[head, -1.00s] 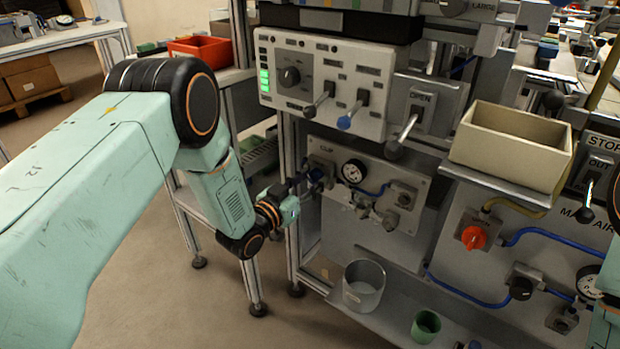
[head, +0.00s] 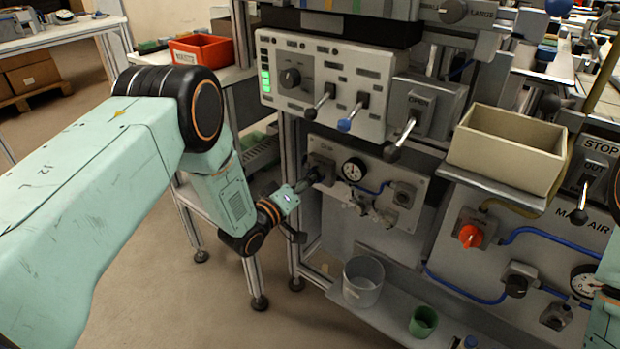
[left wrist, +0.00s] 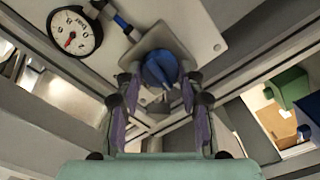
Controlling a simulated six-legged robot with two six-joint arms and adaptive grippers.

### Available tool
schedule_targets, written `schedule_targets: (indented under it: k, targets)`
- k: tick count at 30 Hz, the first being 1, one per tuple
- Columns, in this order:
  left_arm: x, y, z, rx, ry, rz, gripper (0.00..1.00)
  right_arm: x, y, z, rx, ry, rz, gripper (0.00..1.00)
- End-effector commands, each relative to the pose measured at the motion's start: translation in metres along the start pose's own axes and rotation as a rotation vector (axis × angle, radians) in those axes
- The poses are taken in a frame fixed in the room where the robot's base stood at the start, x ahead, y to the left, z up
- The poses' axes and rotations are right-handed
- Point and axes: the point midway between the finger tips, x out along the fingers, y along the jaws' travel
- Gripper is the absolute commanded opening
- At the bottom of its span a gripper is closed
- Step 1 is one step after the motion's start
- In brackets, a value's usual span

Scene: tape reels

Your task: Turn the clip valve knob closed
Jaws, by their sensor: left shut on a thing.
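The clip valve's blue knob (left wrist: 160,69) sits on a grey plate on the CLIP panel (head: 340,215). In the left wrist view it lies between the fingers of my left gripper (left wrist: 157,88), which is shut on it. In the head view my left gripper (head: 313,178) reaches the panel's upper left corner, left of the pressure gauge (head: 353,170). The fingers hide the knob there. The gauge also shows in the left wrist view (left wrist: 76,31). My right gripper is out of view.
A control box with levers (head: 325,80) overhangs the panel. A grey cup (head: 363,283) and a green cup (head: 423,322) stand on the shelf below. A frame post stands close beside my left gripper.

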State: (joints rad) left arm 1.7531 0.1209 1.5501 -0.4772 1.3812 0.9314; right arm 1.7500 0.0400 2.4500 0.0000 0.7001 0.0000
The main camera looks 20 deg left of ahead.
Motion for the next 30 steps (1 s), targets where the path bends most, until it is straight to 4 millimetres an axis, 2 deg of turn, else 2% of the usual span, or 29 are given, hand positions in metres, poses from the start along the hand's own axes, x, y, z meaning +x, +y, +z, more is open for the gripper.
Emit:
schedule_targets:
  k: [10,26,27,30]
  targets:
    - [-0.0008,-0.0014,-0.0002,-0.123,0.002,-0.002,0.07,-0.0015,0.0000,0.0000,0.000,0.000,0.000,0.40]
    - [-0.0008,-0.0017,-0.0004,-0.140,0.002,-0.003,0.07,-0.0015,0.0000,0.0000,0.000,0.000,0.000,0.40]
    - [-0.0008,-0.0017,-0.0004,-0.140,0.002,-0.003,0.42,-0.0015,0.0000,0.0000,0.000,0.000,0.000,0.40]
    - [-0.0007,-0.0015,-0.0003,-0.139,0.002,-0.003,0.50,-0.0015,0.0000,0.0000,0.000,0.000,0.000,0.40]
